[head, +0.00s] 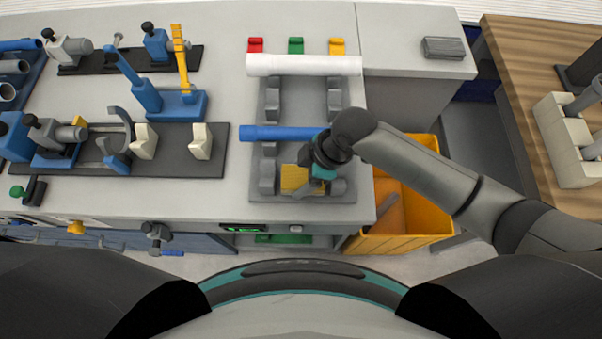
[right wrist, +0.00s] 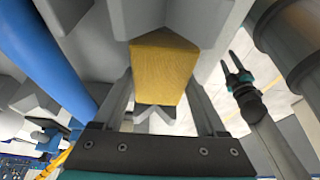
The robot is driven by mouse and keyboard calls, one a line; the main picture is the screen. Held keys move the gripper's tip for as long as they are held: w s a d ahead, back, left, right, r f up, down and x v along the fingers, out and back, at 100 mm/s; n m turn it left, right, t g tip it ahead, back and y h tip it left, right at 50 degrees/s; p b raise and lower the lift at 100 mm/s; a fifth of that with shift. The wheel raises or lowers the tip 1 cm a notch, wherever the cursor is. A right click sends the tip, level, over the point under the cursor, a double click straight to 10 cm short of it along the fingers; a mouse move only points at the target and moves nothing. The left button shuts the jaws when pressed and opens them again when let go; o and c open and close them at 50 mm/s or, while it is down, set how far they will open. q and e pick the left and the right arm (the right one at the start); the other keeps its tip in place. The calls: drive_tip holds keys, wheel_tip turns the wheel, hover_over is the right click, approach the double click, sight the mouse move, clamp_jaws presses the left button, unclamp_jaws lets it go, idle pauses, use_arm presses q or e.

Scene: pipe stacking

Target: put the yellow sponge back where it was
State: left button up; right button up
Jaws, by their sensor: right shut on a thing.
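The yellow sponge (head: 294,180) is a small block low over the front of the grey rack (head: 300,197), between its front supports. My right gripper (head: 312,178) reaches down from the right and is shut on it. In the right wrist view, the sponge (right wrist: 163,68) sits between the two fingers, close to grey V-shaped supports. I cannot tell whether it touches the rack. My left gripper (right wrist: 234,68) shows only in the right wrist view, off to the right, with its two fingers apart and nothing between them.
A blue pipe (head: 280,133) lies across the rack just behind my right gripper. A white pipe (head: 304,65) lies farther back. Fixtures on a dark plate (head: 215,165) stand to the left. A yellow bin (head: 400,243) is right of the bench. A grey block (head: 443,48) lies back right.

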drive_tip(key=shift+f, duration=0.15)
drive_tip(key=o, duration=1.1)
drive_tip(key=shift+r, duration=0.25)
drive_tip(key=p+v, duration=0.2)
drive_tip(key=v, duration=0.9)
drive_tip(key=shift+d+r, duration=0.15)
drive_tip(key=shift+r, duration=0.25)
